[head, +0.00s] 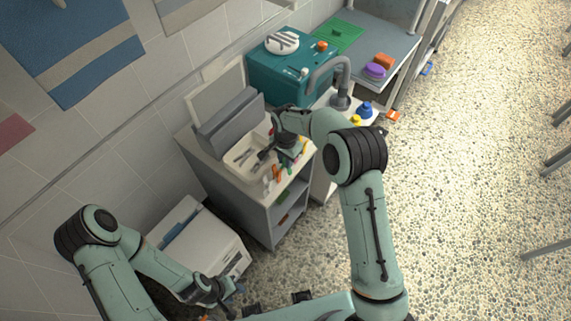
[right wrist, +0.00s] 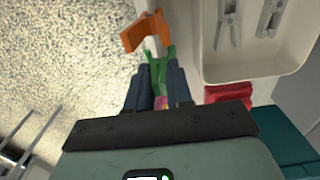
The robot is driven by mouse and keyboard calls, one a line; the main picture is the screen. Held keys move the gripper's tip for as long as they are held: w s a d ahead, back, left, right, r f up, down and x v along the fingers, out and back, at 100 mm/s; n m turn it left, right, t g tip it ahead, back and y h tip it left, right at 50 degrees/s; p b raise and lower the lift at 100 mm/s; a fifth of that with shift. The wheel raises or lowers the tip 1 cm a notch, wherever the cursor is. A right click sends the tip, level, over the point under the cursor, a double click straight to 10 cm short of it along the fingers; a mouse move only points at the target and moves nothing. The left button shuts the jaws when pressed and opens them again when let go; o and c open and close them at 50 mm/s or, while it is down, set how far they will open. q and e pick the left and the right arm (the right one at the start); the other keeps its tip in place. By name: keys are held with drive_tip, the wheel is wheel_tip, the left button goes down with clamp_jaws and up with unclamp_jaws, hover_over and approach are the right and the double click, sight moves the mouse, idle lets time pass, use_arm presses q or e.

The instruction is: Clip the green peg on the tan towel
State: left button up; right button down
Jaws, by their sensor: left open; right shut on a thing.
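The green peg (right wrist: 156,66) is between the fingers of my right gripper (right wrist: 155,82) in the right wrist view, and the gripper is shut on it. In the head view my right gripper (head: 286,158) is low over the cabinet top, beside the tray. A tan cloth with a grey band (head: 178,12), which looks like the tan towel, hangs at the top edge of the head view, partly cut off. My left gripper (head: 236,298) is open and empty, low by the white bin, far from the peg.
An orange peg (right wrist: 142,32) lies just beyond the green one, and a red peg (right wrist: 228,95) lies right of it. A white tray (right wrist: 240,75) holds grey pegs. A blue striped towel (head: 95,75) hangs at left. A teal box (head: 270,82) stands behind.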

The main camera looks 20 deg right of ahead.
drive_tip(key=shift+r, duration=0.1)
drive_tip(key=shift+r+p, duration=1.2)
drive_tip(key=shift+r, duration=2.5)
use_arm(q)
drive_tip(key=w+r, duration=0.3)
